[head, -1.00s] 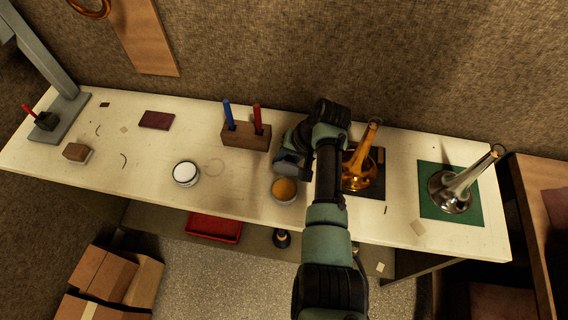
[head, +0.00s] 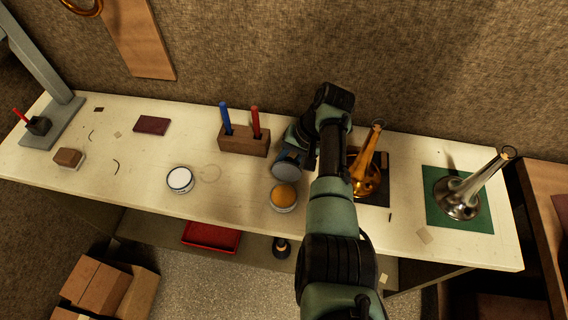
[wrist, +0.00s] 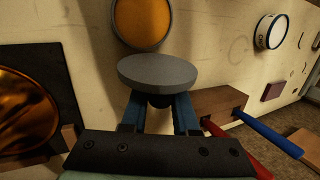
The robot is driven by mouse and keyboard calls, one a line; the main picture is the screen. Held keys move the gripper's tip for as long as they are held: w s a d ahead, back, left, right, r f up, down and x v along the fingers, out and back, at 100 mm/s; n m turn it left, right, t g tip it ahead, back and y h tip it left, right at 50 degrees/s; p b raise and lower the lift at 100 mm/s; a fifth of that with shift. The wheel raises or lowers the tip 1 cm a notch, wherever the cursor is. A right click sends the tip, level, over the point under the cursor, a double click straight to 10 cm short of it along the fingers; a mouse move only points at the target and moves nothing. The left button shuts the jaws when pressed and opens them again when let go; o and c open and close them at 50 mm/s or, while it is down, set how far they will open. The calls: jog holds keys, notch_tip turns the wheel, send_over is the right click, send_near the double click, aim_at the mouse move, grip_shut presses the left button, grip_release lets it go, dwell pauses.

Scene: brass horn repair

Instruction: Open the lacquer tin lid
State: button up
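The lacquer tin (head: 284,198) stands open on the bench, with amber lacquer showing inside its pale rim. It also shows in the wrist view (wrist: 142,22), at the top. A round grey lid (wrist: 157,70) is held in my gripper (wrist: 159,104), whose blue fingers are closed around a dark knob under the disc. In the head view the lid (head: 286,171) is apart from the tin, just behind it, and seems to be tilted. My gripper (head: 289,158) is partly hidden by my arm in that view.
A white-topped tin (head: 180,179) stands left of the lacquer tin. A wooden block (head: 243,142) with blue and red handles stands behind. A copper horn bell (head: 366,178) and a silver one (head: 458,198) stand to the right. Bare bench lies between the two tins.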

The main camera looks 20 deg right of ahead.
jog(key=o, duration=0.4)
jog(key=b+v, duration=0.1)
jog(key=v, duration=1.2)
jog(key=shift+s+f, duration=0.1)
jog(key=shift+c, duration=0.4)
